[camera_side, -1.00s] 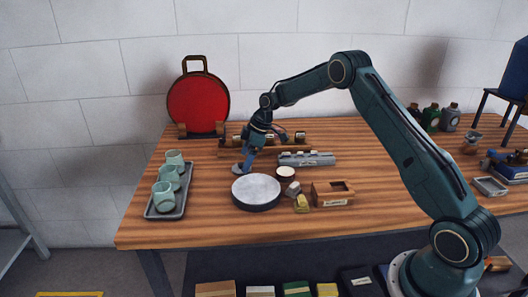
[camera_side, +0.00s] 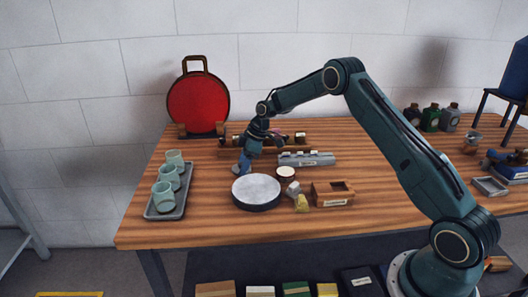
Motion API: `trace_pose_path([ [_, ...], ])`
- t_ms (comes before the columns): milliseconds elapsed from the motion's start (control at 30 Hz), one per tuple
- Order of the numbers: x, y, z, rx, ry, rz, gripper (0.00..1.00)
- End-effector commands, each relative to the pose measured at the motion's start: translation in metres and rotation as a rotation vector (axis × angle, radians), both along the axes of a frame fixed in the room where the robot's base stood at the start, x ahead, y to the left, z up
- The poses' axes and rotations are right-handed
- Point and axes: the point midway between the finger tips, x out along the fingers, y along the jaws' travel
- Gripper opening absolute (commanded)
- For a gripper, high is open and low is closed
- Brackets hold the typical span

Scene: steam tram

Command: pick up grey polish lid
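A small flat grey disc (camera_side: 237,169), which looks like the grey polish lid, lies on the table behind a large round pad. My gripper (camera_side: 247,158) points down just above and beside the disc. A blue shape (camera_side: 244,164) shows at the fingertips over the disc; I cannot tell whether it is part of the gripper or a separate thing. The fingers are too small to tell open from shut, or whether they touch the disc.
The dark-rimmed round pad with a grey top (camera_side: 256,192) is in front. A cream-topped tin (camera_side: 285,173), a wooden box (camera_side: 333,194) and a grey rack (camera_side: 306,159) stand to the right. A cup tray (camera_side: 180,207) is at left, a red round case (camera_side: 198,104) behind.

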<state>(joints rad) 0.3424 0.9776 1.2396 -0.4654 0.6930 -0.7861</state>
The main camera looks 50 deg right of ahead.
Motion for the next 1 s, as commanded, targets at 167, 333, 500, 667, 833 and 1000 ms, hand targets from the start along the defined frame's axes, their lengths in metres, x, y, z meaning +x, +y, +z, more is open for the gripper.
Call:
trace_pose_path([
  [167,0.000,0.000,0.000,0.000,0.000,0.000,0.41],
  [333,0.000,0.000,0.000,0.000,0.000,0.000,0.41],
  [500,0.000,0.000,0.003,0.000,0.000,0.000,0.41],
  [667,0.001,0.000,0.013,0.000,-0.003,0.000,0.41],
  [833,0.001,-0.001,0.033,-0.002,-0.003,0.000,0.41],
  [1000,0.001,-0.001,0.064,-0.001,-0.004,-0.001,0.41],
])
